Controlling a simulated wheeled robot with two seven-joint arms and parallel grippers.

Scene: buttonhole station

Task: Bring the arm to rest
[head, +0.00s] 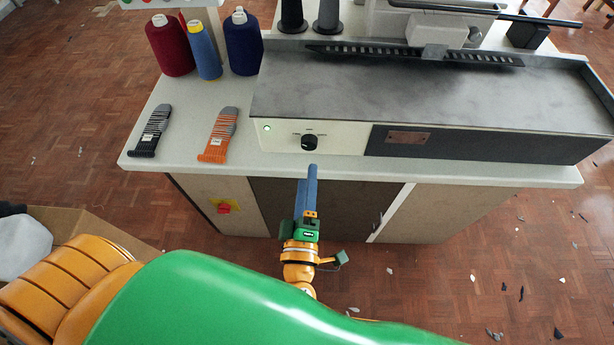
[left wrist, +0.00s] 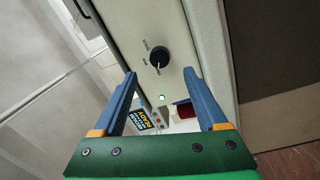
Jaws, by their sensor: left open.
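My left gripper (head: 307,178) is in front of the station's front panel, with its blue fingers pointing at the black rotary knob (head: 309,142). In the left wrist view, the two fingers (left wrist: 160,75) stand apart with nothing between them. The knob (left wrist: 158,57) shows beyond the fingertips, and a gap to the fingers seems to remain, though its depth is hard to judge. A small green light (head: 267,128) is lit on the panel left of the knob. It also shows in the left wrist view (left wrist: 161,98). My right gripper is not in view.
The grey machine bed (head: 330,95) lies above the panel. Thread cones, including a dark red one (head: 170,45), and two striped sample pieces, one orange (head: 218,135), are on the worktop (head: 185,95). A red switch (head: 224,208) is on the cabinet front. Scraps litter the floor at right.

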